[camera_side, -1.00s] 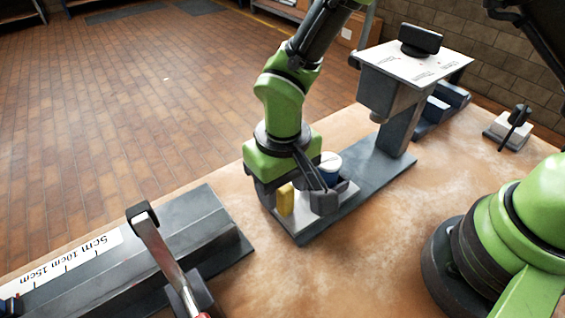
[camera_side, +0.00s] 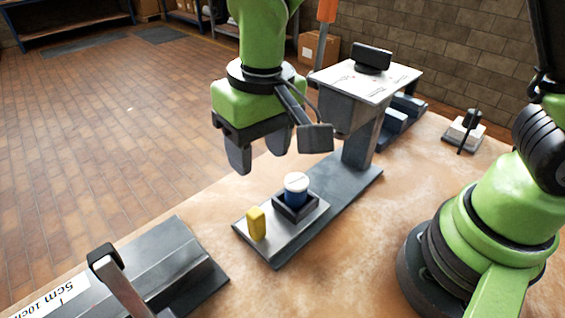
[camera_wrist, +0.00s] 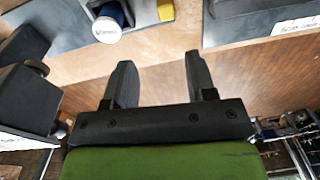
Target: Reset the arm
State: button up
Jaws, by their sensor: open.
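My gripper (camera_side: 258,152) is green with dark fingers. It is open and empty, held in the air above and to the left of the mast fixture. In the wrist view its two fingers (camera_wrist: 160,85) stand apart with only table edge and floor behind them. The blue cup with a white top (camera_side: 297,190) stands upright in a dark square holder (camera_side: 282,211) on the grey plate. It also shows at the top of the wrist view (camera_wrist: 109,24). A yellow block (camera_side: 256,224) stands beside it on the plate.
The grey mast (camera_side: 358,145) with a white labelled top plate (camera_side: 365,80) rises right of my gripper. A dark grey ramp-like block with a ruler (camera_side: 165,268) and a lever (camera_side: 112,275) are at the front left.

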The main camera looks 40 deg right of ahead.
jog(key=s+d+r+m+t+y, duration=0.1)
jog(key=s+d+r, duration=0.1)
jog(key=d+r, duration=0.25)
jog(key=s+d+r+m+t, duration=0.1)
jog(key=s+d+r+t, duration=0.1)
jog(key=s+d+r, duration=0.3)
jog(key=s+d+r+m+t, duration=0.1)
jog(key=s+d+r+t, duration=0.2)
jog(key=s+r, duration=0.1)
jog(key=shift+s+d, duration=0.3)
jog(key=shift+s, duration=0.6)
dwell(0.6)
